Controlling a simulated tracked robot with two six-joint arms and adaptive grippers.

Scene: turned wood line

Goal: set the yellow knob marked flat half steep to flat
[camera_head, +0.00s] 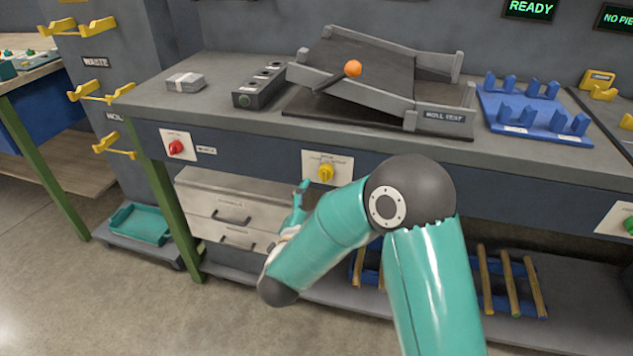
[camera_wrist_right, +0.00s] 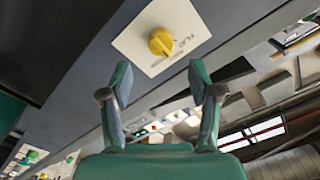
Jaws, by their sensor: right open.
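The yellow knob (camera_head: 326,173) sits on a white plate (camera_head: 343,164) on the front panel of the bench. The right wrist view also shows the yellow knob (camera_wrist_right: 161,42) on its plate, ahead of my fingers. The lettering on the plate is too small to read fully, so I cannot tell which mark the knob points to. My right gripper (camera_head: 303,192) is just left of and below the knob in the head view, partly hidden by my own arm. In the right wrist view the right gripper (camera_wrist_right: 155,88) is open and empty, its fingers apart from the knob. My left gripper is not in view.
A red knob (camera_head: 176,147) is on the same panel to the left. A grey drawer unit (camera_head: 240,205) stands below the panel. On the bench top are a sloped ramp (camera_head: 375,75) with an orange ball (camera_head: 353,68) and a blue rack (camera_head: 535,112).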

